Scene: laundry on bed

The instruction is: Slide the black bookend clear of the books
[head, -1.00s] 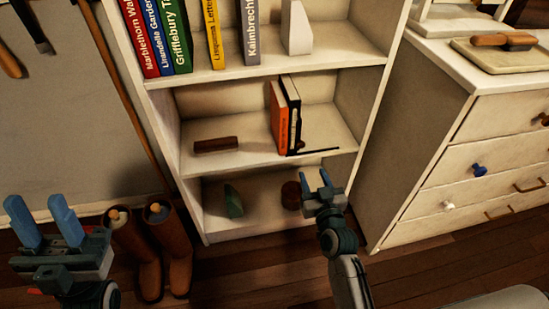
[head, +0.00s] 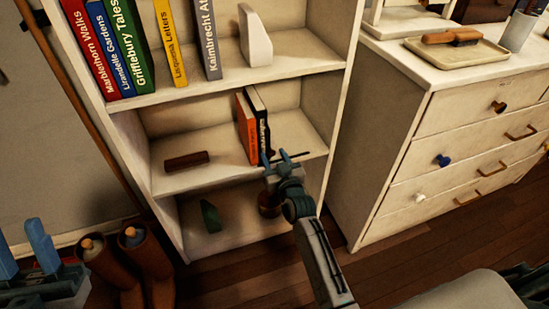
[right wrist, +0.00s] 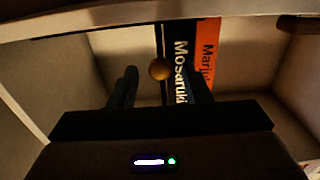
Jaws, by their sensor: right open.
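The black bookend (head: 300,154) shows as a thin dark strip on the middle shelf, right of an orange book (head: 246,128) and a black book (head: 260,120), which stand together. My right gripper (head: 276,156) is open at the shelf's front edge, in front of the black book and bookend, partly hiding them. In the right wrist view, its fingers (right wrist: 160,88) are apart, with a small yellowish ball (right wrist: 159,69) between them in the picture; I cannot tell what it belongs to or whether anything touches. My left gripper (head: 22,255) is open and empty at lower left.
A brown block (head: 187,161) lies left on the same shelf. Upright books and a white bookend (head: 254,38) stand above. A green object (head: 211,215) and a round brown one (head: 268,208) are below. A drawer unit (head: 440,130) stands right, boots (head: 145,255) left.

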